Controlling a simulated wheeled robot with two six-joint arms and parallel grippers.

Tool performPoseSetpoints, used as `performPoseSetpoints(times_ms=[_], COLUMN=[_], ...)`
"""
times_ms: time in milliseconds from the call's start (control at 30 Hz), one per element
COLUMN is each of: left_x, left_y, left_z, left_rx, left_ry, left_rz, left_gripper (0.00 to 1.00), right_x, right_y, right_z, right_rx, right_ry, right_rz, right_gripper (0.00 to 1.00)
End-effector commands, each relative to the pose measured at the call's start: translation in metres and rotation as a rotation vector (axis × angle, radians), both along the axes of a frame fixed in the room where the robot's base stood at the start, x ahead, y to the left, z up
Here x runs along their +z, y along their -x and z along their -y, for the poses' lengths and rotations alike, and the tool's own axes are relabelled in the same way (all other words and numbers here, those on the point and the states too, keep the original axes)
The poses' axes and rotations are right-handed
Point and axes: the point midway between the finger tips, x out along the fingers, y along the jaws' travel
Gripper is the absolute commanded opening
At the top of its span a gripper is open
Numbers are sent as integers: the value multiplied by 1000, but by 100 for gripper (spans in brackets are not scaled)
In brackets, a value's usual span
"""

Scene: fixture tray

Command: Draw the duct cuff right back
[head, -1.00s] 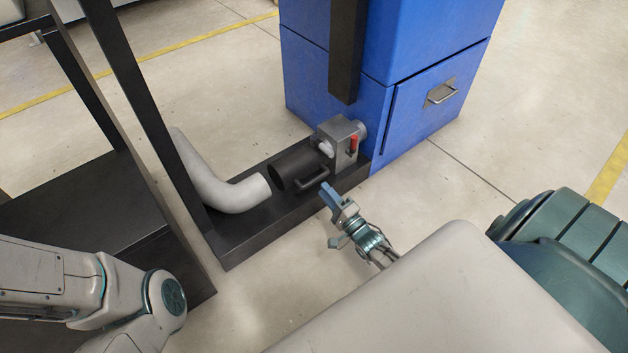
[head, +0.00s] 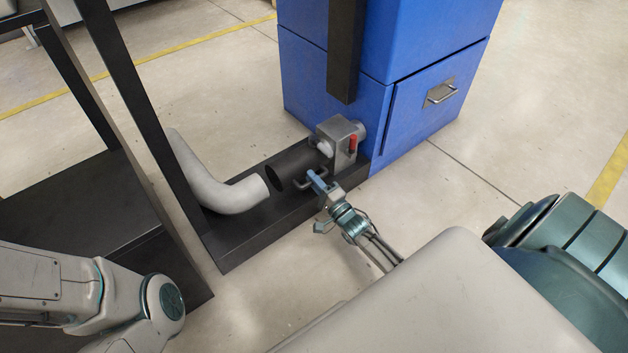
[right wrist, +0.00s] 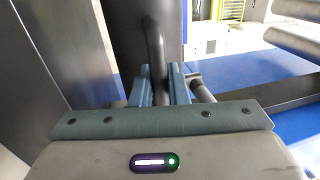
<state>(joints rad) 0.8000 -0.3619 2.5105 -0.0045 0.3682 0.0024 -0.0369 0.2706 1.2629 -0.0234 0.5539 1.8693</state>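The duct cuff (head: 290,165) is a dark cylinder with a bar handle (head: 299,186) on its near side. It lies between the open end of a pale elbow duct (head: 237,195) and a grey metal box (head: 341,138). A narrow gap shows between cuff and duct. My right gripper (head: 314,178) is at the handle. In the right wrist view its two blue fingers (right wrist: 160,72) stand apart, one on each side of the handle bar (right wrist: 156,48); a firm grip does not show. In the head view my left arm shows at lower left, but its gripper is out of view.
The grey box carries a red lever (head: 353,144) and stands against a blue cabinet (head: 336,105). A dark base (head: 238,241) lies under the duct and cuff. A dark upright post (head: 130,92) stands left of the duct. Open floor lies in front of the base.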

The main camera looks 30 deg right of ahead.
Motion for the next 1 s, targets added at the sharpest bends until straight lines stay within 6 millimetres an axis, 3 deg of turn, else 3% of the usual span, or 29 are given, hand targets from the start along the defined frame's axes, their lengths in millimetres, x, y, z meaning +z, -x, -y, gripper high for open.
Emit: performPoseSetpoints(times_ms=[167, 433, 767, 800, 867, 1000], left_x=[6, 23, 21, 21, 21, 21], left_y=[0, 6, 6, 6, 6, 6], left_z=[0, -1, -1, -1, -1, -1], left_rx=[0, 6, 6, 6, 6, 6], left_ry=[0, 9, 9, 9, 9, 9], left_rz=[1, 35, 36, 36, 36, 36], left_gripper=[0, 0, 0, 0, 0, 0], right_x=[2, 2, -1, -1, -1, -1], right_y=[1, 4, 5, 5, 5, 5], right_z=[-8, -52, -57, -57, -57, -56], right_rx=[0, -1, 1, 1, 1, 0], right_ry=[-3, -2, -1, -1, -1, -1], right_rz=[-1, -2, 0, 0, 0, 0], right_gripper=[0, 0, 0, 22, 33, 33])
